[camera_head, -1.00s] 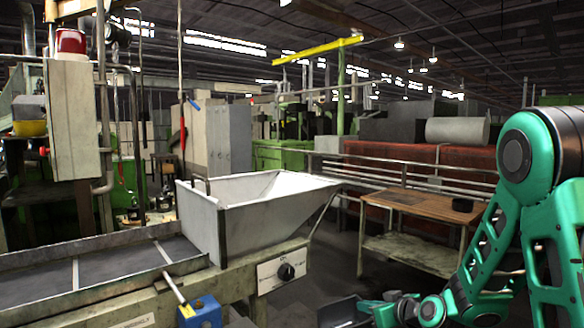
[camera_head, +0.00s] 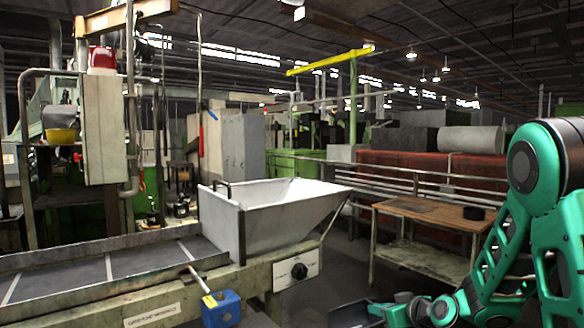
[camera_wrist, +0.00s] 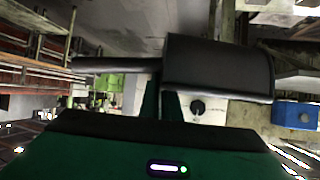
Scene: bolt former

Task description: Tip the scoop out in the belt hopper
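The belt hopper (camera_head: 290,215) is a pale metal bin with sloping walls and an open top, at the centre of the head view, at the end of the belt (camera_head: 80,275). The dark scoop (camera_head: 350,314) is at the bottom edge of the head view, lower than the hopper and to its right. In the wrist view the scoop (camera_wrist: 218,68) shows its dark pan, with its handle (camera_wrist: 112,65) reaching left. My gripper (camera_head: 392,311) appears shut on the scoop; its fingertips are mostly hidden. The scoop's contents do not show.
A panel with a black knob (camera_head: 299,270) is below the hopper. A blue box (camera_head: 221,309) is on the belt frame's near side. A wooden-topped table (camera_head: 430,210) with a dark round object (camera_head: 474,213) stands at the right. Open floor lies between table and belt machine.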

